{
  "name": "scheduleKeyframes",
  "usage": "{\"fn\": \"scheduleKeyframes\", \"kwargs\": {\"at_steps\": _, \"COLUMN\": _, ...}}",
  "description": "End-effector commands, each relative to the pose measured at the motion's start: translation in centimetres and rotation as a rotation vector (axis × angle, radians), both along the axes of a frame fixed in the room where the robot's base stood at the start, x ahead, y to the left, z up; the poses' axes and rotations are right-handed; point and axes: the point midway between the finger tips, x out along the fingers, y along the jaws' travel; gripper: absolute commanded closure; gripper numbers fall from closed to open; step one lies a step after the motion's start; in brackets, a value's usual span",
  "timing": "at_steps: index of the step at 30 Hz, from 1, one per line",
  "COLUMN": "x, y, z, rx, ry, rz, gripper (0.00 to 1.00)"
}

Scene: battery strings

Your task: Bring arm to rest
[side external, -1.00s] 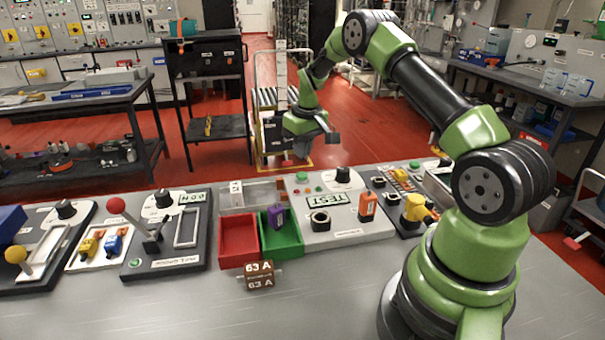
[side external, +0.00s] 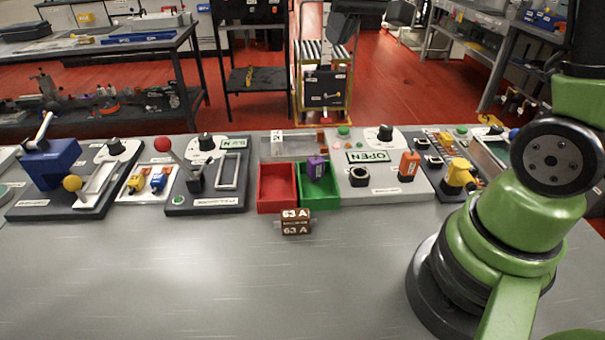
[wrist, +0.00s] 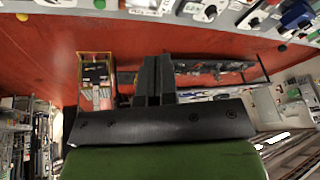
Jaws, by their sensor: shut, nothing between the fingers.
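My gripper (wrist: 153,78) shows in the wrist view with its two dark fingers together and nothing between them. It is held above the red floor, away from the bench devices, which show along the top edge of that view. In the side view my green and black arm (side external: 520,215) rises at the right and its upper part leaves the picture at the top.
The grey bench (side external: 220,270) is clear in front. A brown 63 A block (side external: 295,222) lies before a red bin (side external: 262,205) and a green bin (side external: 322,202), which holds a purple piece (side external: 316,168). Device panels line the back. A trolley (side external: 325,90) stands behind.

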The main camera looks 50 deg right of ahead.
Motion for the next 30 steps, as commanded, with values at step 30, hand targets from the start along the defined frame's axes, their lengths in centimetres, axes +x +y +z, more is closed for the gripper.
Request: {"fn": "scheduleKeyframes", "kwargs": {"at_steps": 30, "x": -17.0, "y": 9.7, "z": 2.3, "rx": 0.192, "ry": -0.231, "rz": -0.001, "gripper": 1.00}}
